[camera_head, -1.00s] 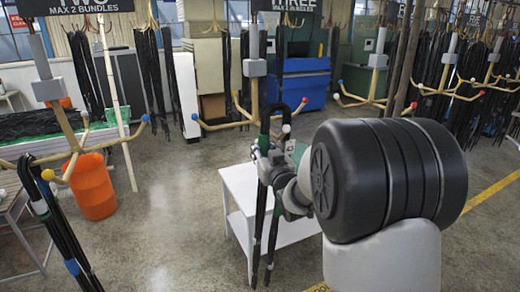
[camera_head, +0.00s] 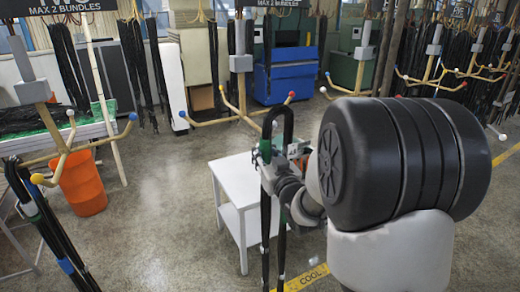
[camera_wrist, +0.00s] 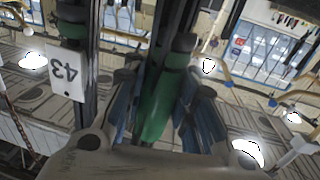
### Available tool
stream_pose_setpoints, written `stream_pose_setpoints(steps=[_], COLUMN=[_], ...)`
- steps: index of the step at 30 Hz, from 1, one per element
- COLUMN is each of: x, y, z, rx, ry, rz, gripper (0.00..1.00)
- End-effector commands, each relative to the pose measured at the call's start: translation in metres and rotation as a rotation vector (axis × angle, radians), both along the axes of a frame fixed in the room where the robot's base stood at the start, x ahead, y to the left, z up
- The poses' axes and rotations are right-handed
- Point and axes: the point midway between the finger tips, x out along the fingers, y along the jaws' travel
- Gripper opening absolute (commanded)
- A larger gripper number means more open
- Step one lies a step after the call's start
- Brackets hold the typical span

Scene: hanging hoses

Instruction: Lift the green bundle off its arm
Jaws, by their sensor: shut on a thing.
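The green bundle (camera_head: 266,215), black hoses with a green band (camera_wrist: 158,110), hangs in a long loop right of the picture's middle in the head view. My gripper (camera_head: 272,160) is shut on it below the top bend, at the green band. In the wrist view the fingers (camera_wrist: 158,118) stand on both sides of the band. I cannot tell whether loop and arm touch.
A white table (camera_head: 238,180) stands just behind and left of the bundle. An orange bin (camera_head: 82,185) is at the left. A nearer stand at left (camera_head: 35,90) has a bundle with a blue band (camera_head: 66,266) below it. Floor between is clear.

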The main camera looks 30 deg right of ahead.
Motion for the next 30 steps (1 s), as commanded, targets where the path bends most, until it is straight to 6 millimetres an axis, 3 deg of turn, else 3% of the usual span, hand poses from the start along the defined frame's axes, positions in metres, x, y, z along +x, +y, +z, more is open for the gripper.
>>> stream_pose_setpoints(steps=[30], x=[-0.067], y=[-0.003], z=[0.003], rx=[-0.005], ry=[-0.008], rz=[0.002], gripper=[0.00])
